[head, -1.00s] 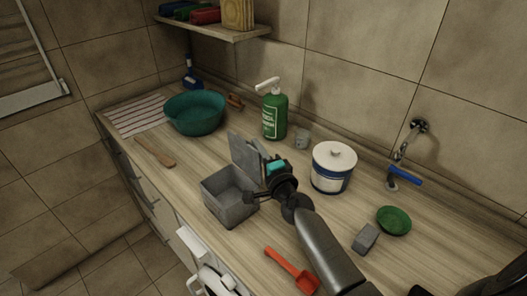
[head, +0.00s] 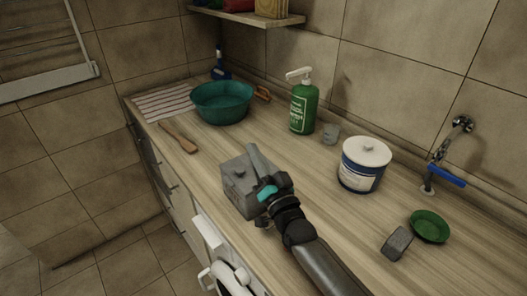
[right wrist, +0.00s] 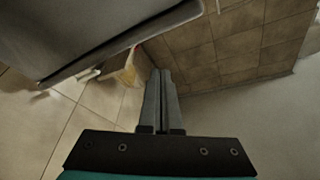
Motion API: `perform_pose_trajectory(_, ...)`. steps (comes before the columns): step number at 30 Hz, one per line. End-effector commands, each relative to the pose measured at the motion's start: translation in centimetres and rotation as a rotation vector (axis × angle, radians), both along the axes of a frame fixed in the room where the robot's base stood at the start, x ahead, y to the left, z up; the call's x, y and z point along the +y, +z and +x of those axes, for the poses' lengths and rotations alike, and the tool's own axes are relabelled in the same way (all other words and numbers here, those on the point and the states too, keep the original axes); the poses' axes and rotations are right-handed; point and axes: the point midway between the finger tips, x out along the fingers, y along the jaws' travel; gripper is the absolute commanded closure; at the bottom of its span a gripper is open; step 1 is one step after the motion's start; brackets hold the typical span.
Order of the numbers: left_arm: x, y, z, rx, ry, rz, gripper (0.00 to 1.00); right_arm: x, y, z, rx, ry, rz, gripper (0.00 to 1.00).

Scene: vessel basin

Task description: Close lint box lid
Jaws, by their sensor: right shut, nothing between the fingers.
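The grey lint box (head: 240,199) stands on the wooden counter near its front edge, left of the white tub. In the right wrist view the closed fingers (right wrist: 162,90) show beside a large grey slab (right wrist: 100,40), likely the box or lid. My left gripper is not in view.
A teal basin (head: 222,104) and wooden brush (head: 178,137) lie left. A green dish (head: 429,227) and grey block (head: 397,243) lie right.

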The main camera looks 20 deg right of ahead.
Motion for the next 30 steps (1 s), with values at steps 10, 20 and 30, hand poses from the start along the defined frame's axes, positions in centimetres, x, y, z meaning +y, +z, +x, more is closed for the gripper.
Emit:
perform_pose_trajectory(10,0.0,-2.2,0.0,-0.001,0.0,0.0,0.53,1.8,-2.3,-0.5,-0.08,0.0,-0.267,1.0)
perform_pose_trajectory(20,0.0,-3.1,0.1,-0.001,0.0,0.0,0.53,2.5,-3.4,-0.7,-0.12,0.0,-0.402,1.0)
perform_pose_trajectory(30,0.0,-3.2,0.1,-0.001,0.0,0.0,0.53,2.6,-3.6,-0.8,-0.129,-0.001,-0.431,1.0)
